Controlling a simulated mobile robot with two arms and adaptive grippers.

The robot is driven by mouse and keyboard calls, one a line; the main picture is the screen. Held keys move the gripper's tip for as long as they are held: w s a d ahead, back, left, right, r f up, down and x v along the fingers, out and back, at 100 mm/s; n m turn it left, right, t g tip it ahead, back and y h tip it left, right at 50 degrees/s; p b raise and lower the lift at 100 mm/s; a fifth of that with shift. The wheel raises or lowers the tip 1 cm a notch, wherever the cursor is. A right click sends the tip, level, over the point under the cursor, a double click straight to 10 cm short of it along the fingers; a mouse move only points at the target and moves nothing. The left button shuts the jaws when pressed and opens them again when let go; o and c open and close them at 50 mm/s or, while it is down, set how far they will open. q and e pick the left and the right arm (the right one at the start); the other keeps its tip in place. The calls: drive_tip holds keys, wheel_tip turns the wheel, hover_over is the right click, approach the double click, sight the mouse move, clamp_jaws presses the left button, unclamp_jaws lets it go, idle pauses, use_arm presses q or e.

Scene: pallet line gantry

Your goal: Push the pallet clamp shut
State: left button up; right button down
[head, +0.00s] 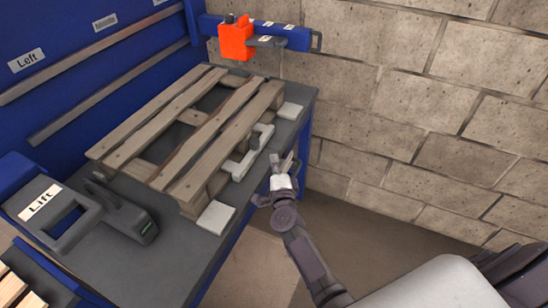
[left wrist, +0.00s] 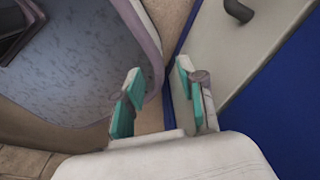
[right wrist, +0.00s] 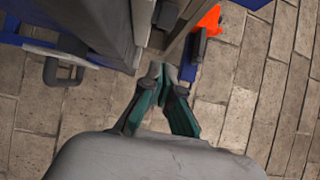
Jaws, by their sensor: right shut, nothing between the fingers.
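A wooden pallet (head: 180,125) lies on the dark bench (head: 140,205). A light grey U-shaped handle (head: 244,160), which looks like the pallet clamp, sticks out from the pallet's right side. A grey U-shaped handle (right wrist: 63,80) shows at the left in the right wrist view. My right gripper (head: 284,166) is beside the bench's right edge, just right of the clamp handle and apart from it. In the right wrist view its fingertips (right wrist: 160,72) are together and empty. My left gripper (left wrist: 160,78) shows only in its wrist view, with fingers apart and nothing between them.
A dark device marked "Lift" (head: 50,228) stands at the bench's left. A block wall (head: 420,110) rises at the right. Open floor (head: 330,235) lies beside the bench.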

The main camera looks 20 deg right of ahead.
use_arm(q)
drive_tip(key=shift+w+a+f, duration=0.3)
drive_tip(key=shift+w+a, duration=0.05)
drive_tip(key=shift+w, duration=0.35)
use_arm(e)
drive_tip(key=v, duration=0.7)
drive_tip(key=shift+s+a+f, duration=0.15)
drive_tip(key=shift+a, duration=0.25)
use_arm(q)
drive_tip(key=shift+d, duration=0.15)
use_arm(e)
drive_tip(key=shift+f, duration=0.1)
